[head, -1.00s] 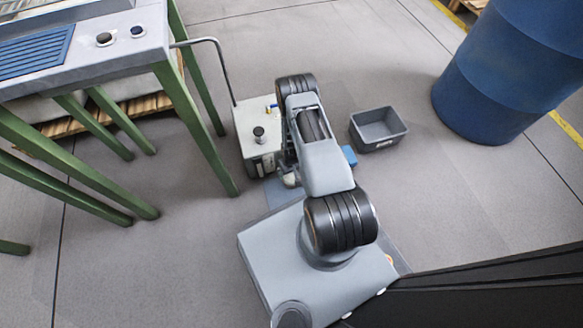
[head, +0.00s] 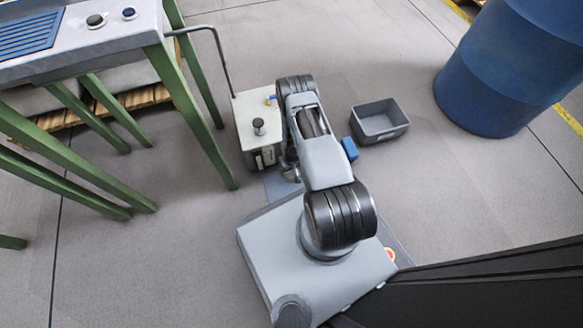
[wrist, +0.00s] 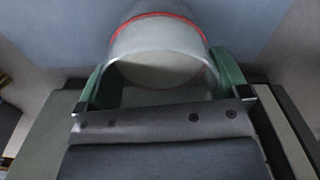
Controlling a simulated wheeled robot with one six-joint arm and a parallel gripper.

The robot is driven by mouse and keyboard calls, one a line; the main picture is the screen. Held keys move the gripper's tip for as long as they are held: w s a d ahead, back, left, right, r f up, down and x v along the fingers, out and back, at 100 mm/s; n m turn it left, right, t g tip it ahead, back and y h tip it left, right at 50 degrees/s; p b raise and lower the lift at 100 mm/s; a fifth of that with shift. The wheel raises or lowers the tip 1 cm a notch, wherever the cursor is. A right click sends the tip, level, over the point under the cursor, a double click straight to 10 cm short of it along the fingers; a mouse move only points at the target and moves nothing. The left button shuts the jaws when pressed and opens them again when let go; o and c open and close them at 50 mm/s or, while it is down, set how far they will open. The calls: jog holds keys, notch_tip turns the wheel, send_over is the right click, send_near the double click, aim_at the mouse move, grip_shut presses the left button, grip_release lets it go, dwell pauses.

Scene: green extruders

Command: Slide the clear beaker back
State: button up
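The clear beaker (wrist: 158,50) is a see-through, greyish vessel with a red band, seen in the wrist view. It stands between the green fingers of my gripper (wrist: 163,68). Both fingers lie along its sides and appear to touch it, so my gripper looks shut on it. A blue-grey surface (wrist: 60,25) lies beyond the beaker. In the head view my arm hides most of the gripper and the beaker, just right of the pale box-shaped unit.
The pale unit (head: 250,117) with a bent handle stands close left of my arm. A green-legged bench (head: 190,95) is at left. A grey bin (head: 379,135) and a blue barrel (head: 490,85) are at right. Open floor lies between the bin and my base.

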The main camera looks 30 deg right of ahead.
jog(key=c, duration=0.5)
jog(key=shift+s+a+p, duration=0.1)
jog(key=shift+s+a, duration=0.3)
jog(key=shift+a, duration=0.65)
jog(key=shift+s+a+p, duration=0.15)
jog(key=shift+s+a, duration=0.25)
jog(key=shift+a, duration=0.65)
jog(key=shift+s+a+p, duration=0.1)
jog(key=shift+s+a, duration=0.3)
jog(key=shift+a, duration=0.65)
jog(key=o, duration=0.8)
notch_tip(320, 180, up, 14)
jog(key=p, duration=0.6)
jog(key=shift+f, duration=0.1)
